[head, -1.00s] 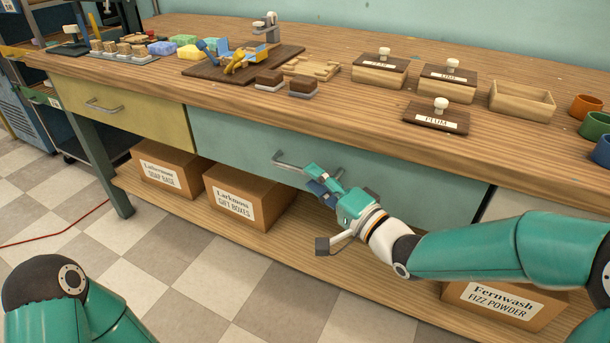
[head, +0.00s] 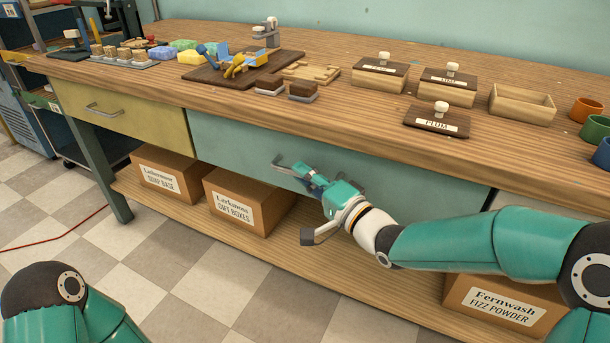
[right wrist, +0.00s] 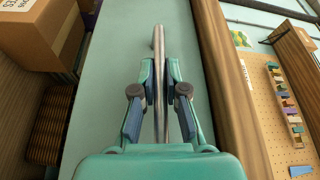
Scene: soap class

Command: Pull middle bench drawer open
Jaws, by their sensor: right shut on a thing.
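The middle bench drawer (head: 232,140) has a wide pale teal front and looks flush with the bench. Its metal bar handle (head: 281,162) sticks out at the left of my right gripper (head: 304,174). The right gripper is shut on the handle, with one finger on each side of the bar. In the right wrist view, the handle (right wrist: 158,42) runs between the fingers of the right gripper (right wrist: 160,78), and the teal drawer front (right wrist: 115,50) lies behind them. The fingers hide part of the bar. My left gripper is out of view; only part of the left arm shows.
A yellow drawer (head: 130,112) is at the left, shut. Cardboard boxes, one marked gift boxes (head: 249,203), stand on the lower shelf (head: 285,245) beneath. The wooden benchtop (head: 330,120) above holds soap, stamps and boxes.

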